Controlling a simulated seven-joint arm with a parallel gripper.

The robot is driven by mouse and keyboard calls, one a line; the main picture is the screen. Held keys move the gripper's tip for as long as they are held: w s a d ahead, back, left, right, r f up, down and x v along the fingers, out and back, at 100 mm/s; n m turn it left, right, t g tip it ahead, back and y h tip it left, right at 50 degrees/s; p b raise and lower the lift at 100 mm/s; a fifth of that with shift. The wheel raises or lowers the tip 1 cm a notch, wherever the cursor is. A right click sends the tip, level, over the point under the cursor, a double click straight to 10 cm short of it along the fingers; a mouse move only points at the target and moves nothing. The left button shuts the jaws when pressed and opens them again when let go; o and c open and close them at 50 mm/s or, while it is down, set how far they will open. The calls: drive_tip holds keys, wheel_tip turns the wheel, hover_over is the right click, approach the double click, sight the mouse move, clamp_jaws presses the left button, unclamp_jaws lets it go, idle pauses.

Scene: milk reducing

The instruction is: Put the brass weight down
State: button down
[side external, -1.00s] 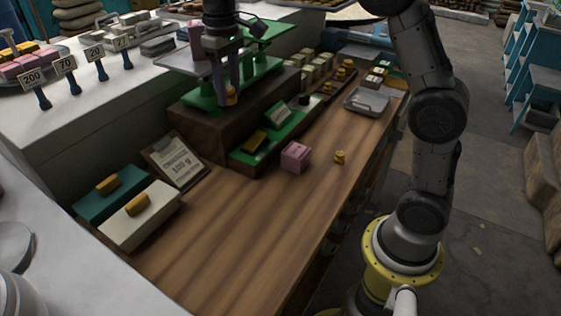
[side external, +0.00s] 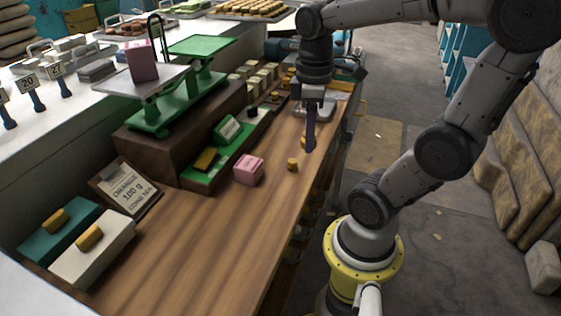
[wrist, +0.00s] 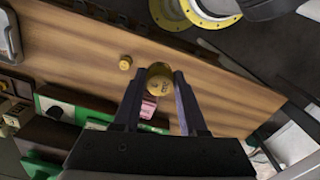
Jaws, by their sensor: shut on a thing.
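My gripper (side external: 310,147) is above the right part of the wooden counter, fingers pointing down. In the wrist view my gripper (wrist: 175,75) is shut on a round brass weight (wrist: 160,90), held between the fingertips. In the side view this weight is mostly hidden behind a finger. A smaller brass weight (side external: 292,164) stands on the bare wood, left of and below the fingertips in the side view; it also shows in the wrist view (wrist: 125,62). I cannot tell how high the held weight is above the counter.
A green balance scale (side external: 165,115) stands on a dark block, a pink block (side external: 141,62) on its left pan. A pink cube (side external: 248,170) sits on the counter. A grey metal tray (side external: 326,111) lies behind my gripper. The counter's near part (side external: 190,240) is clear.

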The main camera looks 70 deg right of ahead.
drive_tip(key=s, duration=0.2)
drive_tip(key=m, duration=0.1)
hover_over(281, 161)
drive_tip(key=f, duration=0.8)
drive_tip(key=shift+s+a+f, duration=0.25)
drive_tip(key=shift+f, duration=0.15)
drive_tip(key=shift+w+d+f, duration=0.1)
drive_tip(key=shift+w+f, duration=0.05)
drive_tip(key=shift+f, duration=0.8)
drive_tip(key=shift+w+d+f, duration=0.1)
drive_tip(key=shift+f, duration=0.8)
drive_tip(key=shift+f, duration=0.2)
drive_tip(key=shift+c, duration=2.2)
unclamp_jaws()
drive_tip(key=shift+r, duration=0.1)
